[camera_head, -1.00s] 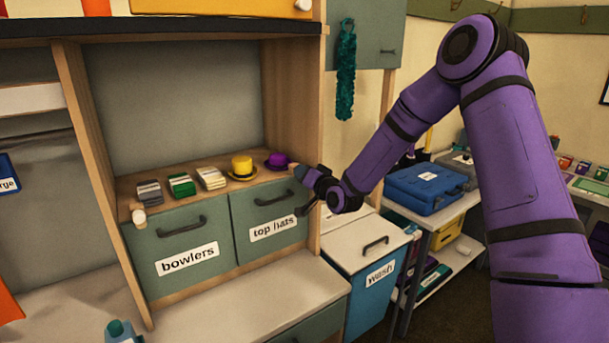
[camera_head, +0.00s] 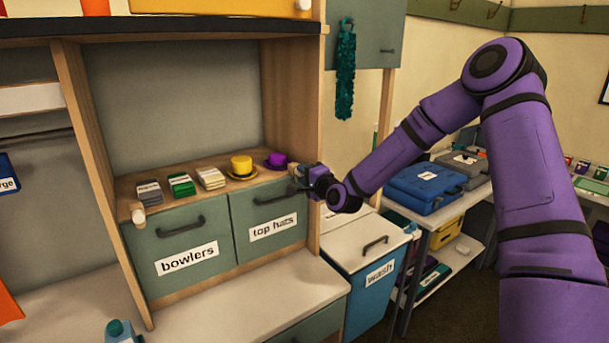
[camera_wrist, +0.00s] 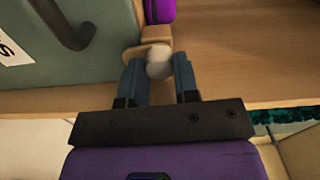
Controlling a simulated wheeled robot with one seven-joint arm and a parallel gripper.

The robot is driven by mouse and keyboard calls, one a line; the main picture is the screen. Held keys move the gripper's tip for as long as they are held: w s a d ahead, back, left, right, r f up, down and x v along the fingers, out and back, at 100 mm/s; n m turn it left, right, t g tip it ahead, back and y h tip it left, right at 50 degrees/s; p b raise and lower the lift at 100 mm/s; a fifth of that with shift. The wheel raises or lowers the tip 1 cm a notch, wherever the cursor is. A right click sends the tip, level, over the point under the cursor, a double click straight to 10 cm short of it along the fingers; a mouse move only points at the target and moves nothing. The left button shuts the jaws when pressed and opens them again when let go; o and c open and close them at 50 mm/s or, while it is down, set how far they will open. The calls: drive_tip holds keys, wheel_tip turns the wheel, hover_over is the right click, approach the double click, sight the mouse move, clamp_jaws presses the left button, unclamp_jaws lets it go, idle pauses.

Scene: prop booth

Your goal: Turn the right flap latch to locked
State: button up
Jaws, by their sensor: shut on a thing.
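The right flap, labelled "top hats" (camera_head: 268,222), is closed flush in the cabinet front, with a dark bar handle (camera_head: 274,197). Its latch is a small wooden piece with a pale round knob (camera_wrist: 159,62) at the flap's upper right corner. My gripper (camera_wrist: 159,70) is shut on the knob, one blue-grey finger on each side. In the head view my gripper (camera_head: 298,183) covers most of the latch. The wooden part (camera_wrist: 157,34) shows beyond the knob in the wrist view. I cannot tell exactly how far the latch is turned.
The "bowlers" flap (camera_head: 170,262) is on the left, with its own latch knob (camera_head: 138,216). Yellow (camera_head: 242,166) and purple (camera_head: 277,160) hats stand on the shelf just above. A blue "wash" bin (camera_head: 365,290) stands below right of my gripper.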

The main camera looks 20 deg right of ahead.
drive_tip(key=shift+m, duration=0.6)
drive_tip(key=o, duration=0.9)
drive_tip(key=v, duration=1)
drive_tip(key=shift+s+d, duration=0.15)
drive_tip(key=shift+s, duration=0.25)
